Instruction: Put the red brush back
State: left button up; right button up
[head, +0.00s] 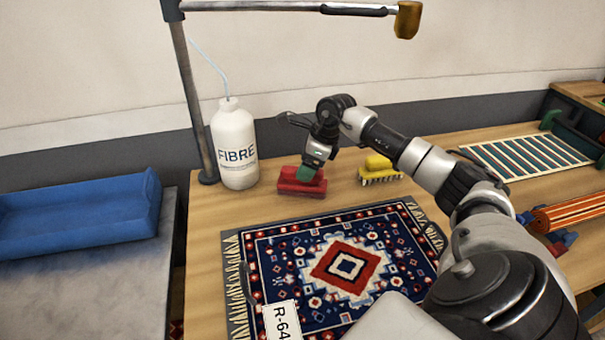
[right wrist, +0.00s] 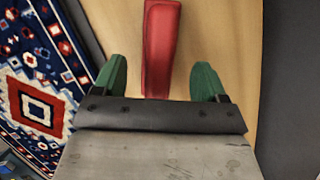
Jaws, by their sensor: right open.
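The red brush (head: 290,185) sits on the wooden table behind the rug, just right of the white FIBRE bottle. My right gripper (head: 308,171), with green fingertips, is over the brush in the head view and hides part of its top. In the right wrist view the red brush (right wrist: 160,42) lies in line with the gap of my right gripper (right wrist: 160,80). One green finger is on each side, with room between finger and brush. The right gripper is open and holds nothing. My left gripper is not in view.
A yellow brush (head: 380,170) stands right of the red one. The FIBRE bottle (head: 235,145) stands by a lamp post (head: 192,95). A patterned rug (head: 285,245) covers the table's middle. A blue tray (head: 75,212) is at left, a slatted rack (head: 525,155) at right.

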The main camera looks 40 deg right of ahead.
jog(key=b+v, duration=0.1)
jog(key=v, duration=0.7)
jog(key=shift+s+r, duration=0.15)
jog(key=shift+r, duration=0.1)
